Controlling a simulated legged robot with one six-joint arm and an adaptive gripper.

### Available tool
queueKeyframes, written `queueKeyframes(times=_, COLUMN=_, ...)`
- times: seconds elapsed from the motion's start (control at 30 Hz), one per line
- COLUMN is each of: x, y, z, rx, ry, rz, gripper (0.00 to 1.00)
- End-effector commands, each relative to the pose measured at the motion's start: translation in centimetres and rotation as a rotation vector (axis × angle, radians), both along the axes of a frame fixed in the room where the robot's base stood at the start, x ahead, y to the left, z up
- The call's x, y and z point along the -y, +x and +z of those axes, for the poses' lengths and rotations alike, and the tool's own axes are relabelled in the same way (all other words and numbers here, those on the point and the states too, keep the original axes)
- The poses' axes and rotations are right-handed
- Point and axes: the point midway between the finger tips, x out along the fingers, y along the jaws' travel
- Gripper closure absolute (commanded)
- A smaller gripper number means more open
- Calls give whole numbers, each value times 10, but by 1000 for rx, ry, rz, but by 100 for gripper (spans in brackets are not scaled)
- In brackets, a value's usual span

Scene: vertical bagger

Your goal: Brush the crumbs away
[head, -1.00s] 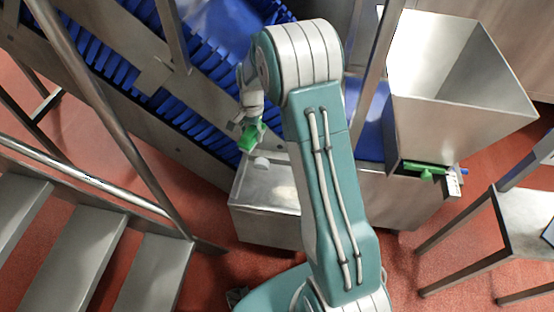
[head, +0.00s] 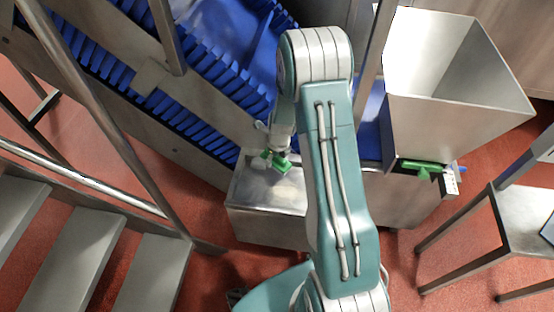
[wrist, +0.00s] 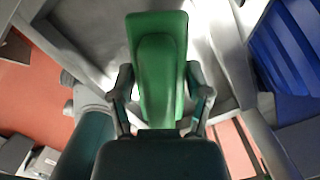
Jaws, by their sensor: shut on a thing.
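My gripper (head: 277,152) is shut on a green brush (head: 283,165) and holds it over the left part of a steel surface (head: 245,203). In the wrist view the green brush (wrist: 160,60) stands between the two fingers of my gripper (wrist: 162,95). Its bristles are not visible, and I cannot tell whether it touches the steel. A small pale object (head: 259,162) is beside the brush on its left. I cannot make out separate crumbs on the steel. My arm hides part of the surface to the right.
A blue cleated conveyor (head: 225,85) with a steel side rail is behind and left. A steel hopper (head: 455,115) stands right, with a green handle (head: 424,168) under it. Steps (head: 75,265) and handrails are on the left, a steel stand (head: 525,215) on the right.

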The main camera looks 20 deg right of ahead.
Motion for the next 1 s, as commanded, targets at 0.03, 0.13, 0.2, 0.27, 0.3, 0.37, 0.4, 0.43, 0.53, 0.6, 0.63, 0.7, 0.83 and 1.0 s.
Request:
queueKeyframes(times=0.03, x=2, y=-2, z=-3, rx=-1, ry=0, rz=-48, gripper=75)
queueKeyframes(times=0.13, x=5, y=-4, z=-6, rx=0, ry=0, rz=-124, gripper=75)
queueKeyframes(times=0.2, x=6, y=-5, z=-8, rx=0, ry=0, rz=-154, gripper=75)
queueKeyframes(times=0.27, x=6, y=-6, z=-9, rx=0, ry=0, rz=-168, gripper=75)
queueKeyframes(times=0.3, x=6, y=-6, z=-10, rx=0, ry=0, rz=-171, gripper=75)
queueKeyframes(times=0.37, x=6, y=-6, z=-13, rx=-1, ry=1, rz=-173, gripper=75)
queueKeyframes(times=0.4, x=6, y=-6, z=-16, rx=-1, ry=1, rz=-173, gripper=75)
queueKeyframes(times=0.43, x=6, y=-6, z=-18, rx=-1, ry=1, rz=-173, gripper=75)
queueKeyframes(times=0.53, x=6, y=-6, z=-28, rx=-3, ry=1, rz=-171, gripper=75)
queueKeyframes(times=0.6, x=6, y=-6, z=-35, rx=-2, ry=1, rz=-172, gripper=75)
queueKeyframes(times=0.63, x=6, y=-6, z=-38, rx=-2, ry=1, rz=-171, gripper=75)
queueKeyframes(times=0.7, x=6, y=-6, z=-45, rx=-2, ry=1, rz=-170, gripper=75)
queueKeyframes(times=0.83, x=6, y=-5, z=-57, rx=1, ry=1, rz=-170, gripper=75)
queueKeyframes(times=1.0, x=6, y=-6, z=-66, rx=0, ry=0, rz=-169, gripper=75)
